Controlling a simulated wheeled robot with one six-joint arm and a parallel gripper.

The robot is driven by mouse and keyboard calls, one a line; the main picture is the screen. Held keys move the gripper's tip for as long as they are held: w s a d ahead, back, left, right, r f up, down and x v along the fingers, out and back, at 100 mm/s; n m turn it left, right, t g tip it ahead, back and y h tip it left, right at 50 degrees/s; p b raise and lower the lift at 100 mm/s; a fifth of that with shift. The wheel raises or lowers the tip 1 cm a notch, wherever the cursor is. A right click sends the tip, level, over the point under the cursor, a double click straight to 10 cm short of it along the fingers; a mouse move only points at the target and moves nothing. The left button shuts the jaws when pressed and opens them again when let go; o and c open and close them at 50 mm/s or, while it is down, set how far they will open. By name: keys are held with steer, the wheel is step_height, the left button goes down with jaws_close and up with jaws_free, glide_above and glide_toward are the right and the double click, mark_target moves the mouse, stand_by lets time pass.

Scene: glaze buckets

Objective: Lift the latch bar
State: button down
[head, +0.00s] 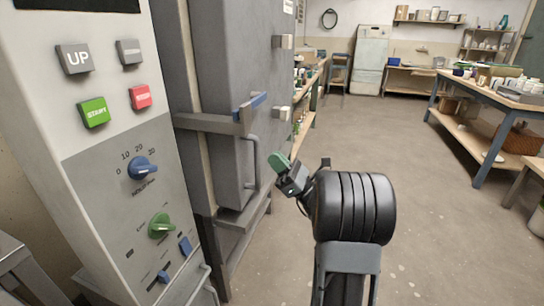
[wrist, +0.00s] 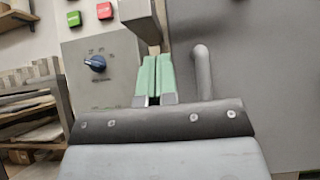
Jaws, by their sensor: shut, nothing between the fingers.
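The latch bar (head: 205,123) is a grey bar lying across the front of the grey cabinet door (head: 230,60) in the head view, with a blue part (head: 250,106) near its right end. My gripper (head: 279,163) has green fingertips and is to the right of and below the bar's end, apart from it. In the wrist view the green fingers (wrist: 153,76) are pressed together and empty. A grey bar end (wrist: 140,18) shows just above them there; I cannot tell for sure whether it is the latch bar.
A curved door handle (head: 252,162) is below the bar; it also shows right of the fingers in the wrist view (wrist: 203,72). A control panel (head: 125,175) with buttons and knobs stands at the left. The floor (head: 440,220) to the right is open, before a workbench (head: 490,100).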

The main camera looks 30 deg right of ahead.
steer(key=s+a+f+n+g+h, duration=0.1)
steer(key=s+a+f+n+g, duration=0.25)
steer(key=a+g, duration=0.3)
steer(key=s+a+f+n+g+h, duration=0.2)
steer(key=a+f+n+g, duration=0.1)
steer(key=a+n+g, duration=0.3)
steer(key=s+a+f+n+g+h, duration=0.1)
steer(key=s+a+f+n+g, duration=0.2)
steer(key=a+g, duration=0.35)
steer(key=s+a+f+n+h, duration=0.2)
steer(key=s+f+n+h, duration=0.3)
steer(key=f+h, duration=0.1)
steer(key=s+d+f+n+t+h, duration=0.2)
steer(key=d+n+h, duration=0.5)
steer(key=n, duration=0.3)
steer(key=shift+s+h, duration=0.25)
steer(key=shift+h, duration=0.45)
steer(key=shift+d, duration=0.1)
